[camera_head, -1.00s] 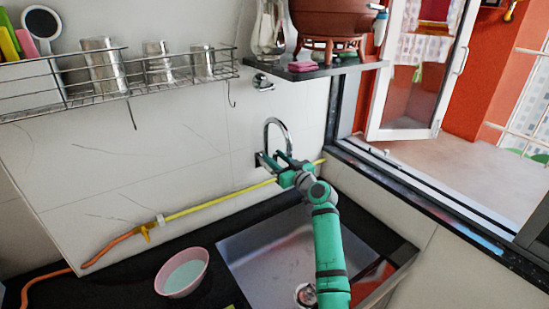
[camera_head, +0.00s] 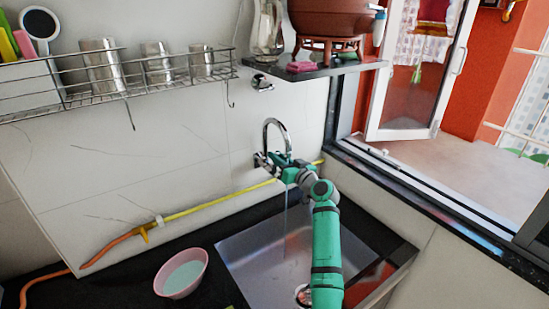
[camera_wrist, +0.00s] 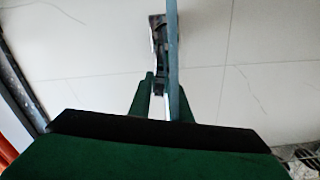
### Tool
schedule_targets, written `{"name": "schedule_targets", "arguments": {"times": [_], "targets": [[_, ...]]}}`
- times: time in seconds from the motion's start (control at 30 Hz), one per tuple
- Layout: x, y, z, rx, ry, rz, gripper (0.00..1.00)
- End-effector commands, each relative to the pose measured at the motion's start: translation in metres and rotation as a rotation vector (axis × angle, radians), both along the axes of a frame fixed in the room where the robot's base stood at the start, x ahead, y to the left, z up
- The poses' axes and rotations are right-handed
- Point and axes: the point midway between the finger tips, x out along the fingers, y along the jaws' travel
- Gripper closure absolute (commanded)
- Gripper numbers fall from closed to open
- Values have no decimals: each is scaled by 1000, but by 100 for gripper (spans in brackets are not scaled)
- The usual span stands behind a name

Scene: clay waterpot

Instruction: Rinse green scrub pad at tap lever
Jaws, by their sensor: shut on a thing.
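The chrome tap (camera_head: 280,130) is on the white wall above the sink, its curved spout over the basin. A thin stream of water (camera_head: 286,215) falls from it. My gripper (camera_head: 281,166) is at the tap's base, and its fingers are shut on the tap lever (camera_wrist: 158,75), which shows between them in the wrist view. The lever is mostly hidden by my gripper in the head view. A yellow-green sliver (camera_head: 230,307) at the bottom edge may be the green scrub pad, but it is mostly cut off.
The steel sink (camera_head: 255,260) lies below, set in a black counter. A pink bowl (camera_head: 181,273) stands left of it. A yellow-orange hose (camera_head: 200,206) runs along the wall. A shelf (camera_head: 320,68) with a clay pot is above right; a wire rack (camera_head: 120,92) is above left.

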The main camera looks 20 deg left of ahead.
Motion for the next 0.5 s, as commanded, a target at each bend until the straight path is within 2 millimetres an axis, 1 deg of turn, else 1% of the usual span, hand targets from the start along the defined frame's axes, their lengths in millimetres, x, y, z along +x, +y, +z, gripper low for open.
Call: {"name": "schedule_targets", "arguments": {"times": [0.13,0.43,0.47,0.5], "targets": [[2,0,-3,37,51,4,100],[2,-1,-4,40,58,4,100],[2,-1,-4,40,58,4,76],[2,-1,-4,40,58,4,66]]}}
